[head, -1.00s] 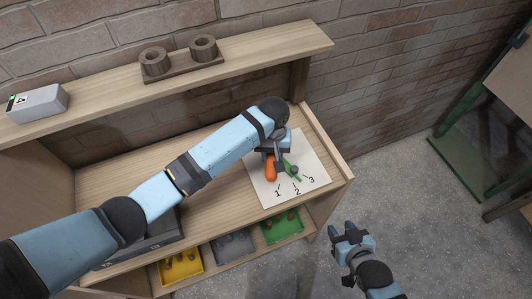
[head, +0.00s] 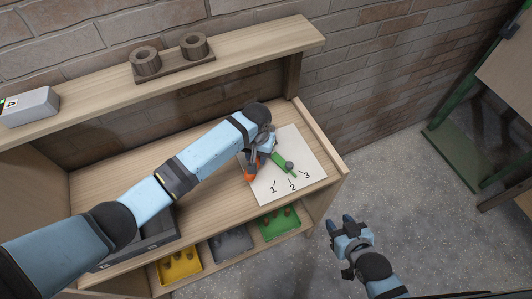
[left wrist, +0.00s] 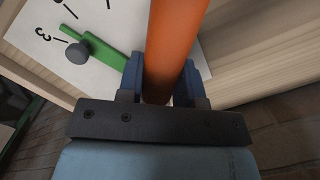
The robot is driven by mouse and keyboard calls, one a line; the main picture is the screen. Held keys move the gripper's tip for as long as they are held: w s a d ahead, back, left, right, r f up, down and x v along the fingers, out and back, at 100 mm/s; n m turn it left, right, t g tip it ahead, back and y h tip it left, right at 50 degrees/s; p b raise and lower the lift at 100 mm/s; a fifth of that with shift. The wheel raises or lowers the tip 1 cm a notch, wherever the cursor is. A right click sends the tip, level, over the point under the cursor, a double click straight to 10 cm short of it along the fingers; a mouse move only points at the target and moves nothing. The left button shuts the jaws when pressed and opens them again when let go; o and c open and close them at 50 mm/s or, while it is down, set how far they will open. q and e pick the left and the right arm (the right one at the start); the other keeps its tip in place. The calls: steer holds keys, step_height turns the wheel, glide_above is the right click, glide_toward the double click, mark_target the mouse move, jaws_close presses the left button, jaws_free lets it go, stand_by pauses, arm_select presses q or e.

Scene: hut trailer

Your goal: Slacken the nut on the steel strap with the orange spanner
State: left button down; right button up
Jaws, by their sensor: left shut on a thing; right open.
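My left gripper (head: 259,158) is shut on an orange handle (head: 250,173), over the left part of a white card marked 1, 2, 3 (head: 300,152). In the left wrist view the orange handle (left wrist: 174,45) stands between the fingers, its far end cut off by the frame. I take it for the spanner; its jaw is not visible. A green bar (head: 280,160) with a round dark grey knob (head: 289,166) lies on the card, right of the gripper. I cannot make out a steel strap or its nut. My right gripper (head: 343,228) is open and empty, right of the bench.
Yellow (head: 163,272), grey (head: 214,252) and green trays (head: 263,226) sit on the lower shelf. A dark grey case (head: 150,245) is on the bench's left part. The upper shelf bears a brown block with two rings (head: 172,72) and a grey box (head: 30,108).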

arm_select(q)
steer(key=w+a+m, duration=0.1)
steer(key=a+m, duration=0.1)
steer(key=w+a+m, duration=0.2)
steer(key=m, duration=0.1)
steer(key=w+a+m, duration=0.2)
steer(key=m, duration=0.1)
steer(key=shift+a+t, duration=0.3)
steer(key=shift+a, duration=0.05)
steer(key=shift+f, duration=0.4)
steer(key=shift+f, duration=0.3)
steer(key=shift+f+b, duration=0.5)
steer(key=shift+f, duration=0.35)
